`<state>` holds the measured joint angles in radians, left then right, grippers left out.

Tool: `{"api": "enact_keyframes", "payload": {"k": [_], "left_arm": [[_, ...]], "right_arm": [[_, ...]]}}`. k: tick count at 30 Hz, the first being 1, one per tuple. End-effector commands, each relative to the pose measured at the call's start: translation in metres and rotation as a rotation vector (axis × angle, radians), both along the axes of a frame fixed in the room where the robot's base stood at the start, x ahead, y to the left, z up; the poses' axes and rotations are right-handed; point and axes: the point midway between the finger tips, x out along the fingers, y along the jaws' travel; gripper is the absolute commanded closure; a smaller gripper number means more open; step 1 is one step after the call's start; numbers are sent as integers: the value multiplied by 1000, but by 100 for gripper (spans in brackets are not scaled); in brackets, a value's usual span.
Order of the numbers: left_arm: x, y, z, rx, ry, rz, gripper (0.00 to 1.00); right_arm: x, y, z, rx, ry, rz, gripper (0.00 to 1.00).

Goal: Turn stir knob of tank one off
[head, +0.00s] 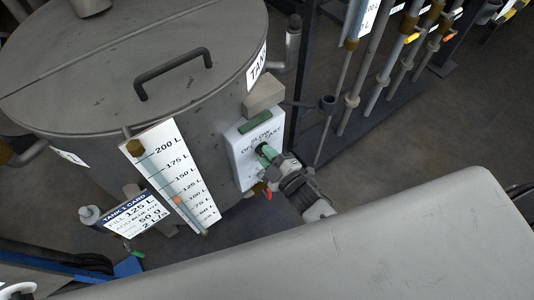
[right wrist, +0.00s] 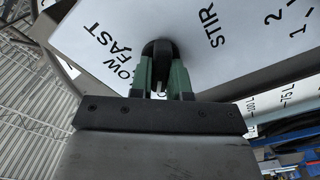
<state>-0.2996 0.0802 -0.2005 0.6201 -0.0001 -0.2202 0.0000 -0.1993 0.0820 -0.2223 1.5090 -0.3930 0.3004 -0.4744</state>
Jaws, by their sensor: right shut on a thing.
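Tank one is a large grey metal tank (head: 150,85) with a handled lid in the head view. A white stir panel (head: 243,165) on its side carries the words SLOW and FAST, partly hidden by my gripper. The right wrist view shows this panel (right wrist: 190,15) close up with the word STIR. The black stir knob (right wrist: 158,47) stands out from it. My right gripper (head: 266,153) reaches the panel, and its green fingers (right wrist: 160,78) are shut on the knob, one on each side. The knob's exact setting is hard to read. My left gripper is not in view.
A level scale (head: 170,170) and a tank card (head: 140,218) are on the tank's front. Upright pipes with valves (head: 380,80) stand to the right. A blue frame (head: 60,252) is at the lower left. Grey floor (head: 450,120) is open at the right.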

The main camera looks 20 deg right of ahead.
Motion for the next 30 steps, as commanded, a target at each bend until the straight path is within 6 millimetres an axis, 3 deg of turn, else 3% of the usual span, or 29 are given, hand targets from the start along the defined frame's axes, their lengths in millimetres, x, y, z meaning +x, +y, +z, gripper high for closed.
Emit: {"api": "enact_keyframes", "payload": {"k": [6,7,11,22,30], "left_arm": [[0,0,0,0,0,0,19],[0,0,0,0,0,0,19],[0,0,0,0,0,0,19],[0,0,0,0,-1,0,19],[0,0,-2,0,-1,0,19]], "right_arm": [[0,0,0,-5,-2,1,100],[0,0,0,-5,-2,1,78],[0,0,0,-4,-1,1,58],[-6,-2,-1,-3,1,0,57],[-53,-19,-1,-4,3,1,57]]}}
